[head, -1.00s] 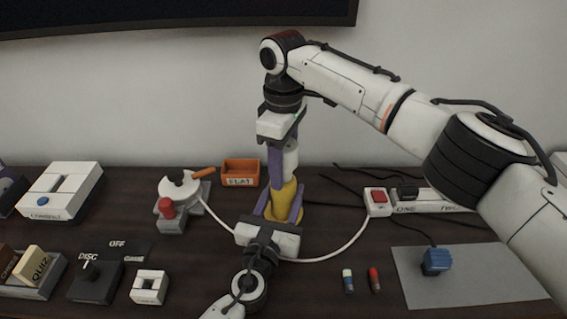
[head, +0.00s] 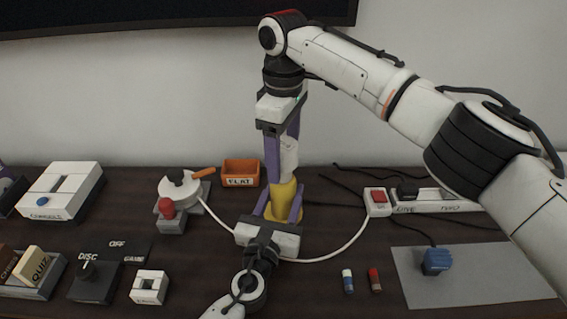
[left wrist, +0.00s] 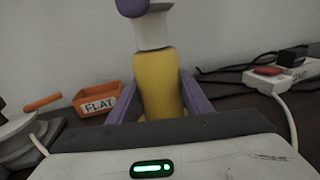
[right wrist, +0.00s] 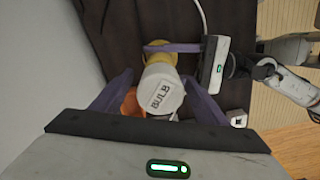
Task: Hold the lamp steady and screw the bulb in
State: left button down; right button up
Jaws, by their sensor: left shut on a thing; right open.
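The yellow lamp (head: 284,193) stands upright on the dark table; it also shows in the left wrist view (left wrist: 160,85). My left gripper (head: 281,207) is shut on its body, one purple finger on each side. The white bulb (head: 289,155) sits upright on top of the lamp; in the right wrist view its end reads BULB (right wrist: 163,88). How deep it is seated cannot be told. My right gripper (head: 282,165) points down from above, open, with its fingers on either side of the bulb.
An orange FLAT bin (head: 240,174) stands behind left. A white device with an orange handle (head: 180,187) is left of the lamp. A white cable (head: 345,245) curves to a red-switched power strip (head: 377,203). Two small capped tubes (head: 348,281) and a grey mat (head: 470,275) lie right.

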notch_tip(320, 180, up, 9)
dwell(0.4)
pick_arm(q)
jog(key=c, duration=0.8)
grip_release()
jog(key=shift+c, duration=0.2)
jog(key=v, duration=1)
jog(key=shift+s, duration=0.15)
pick_arm(e)
jog(key=shift+r, duration=0.1)
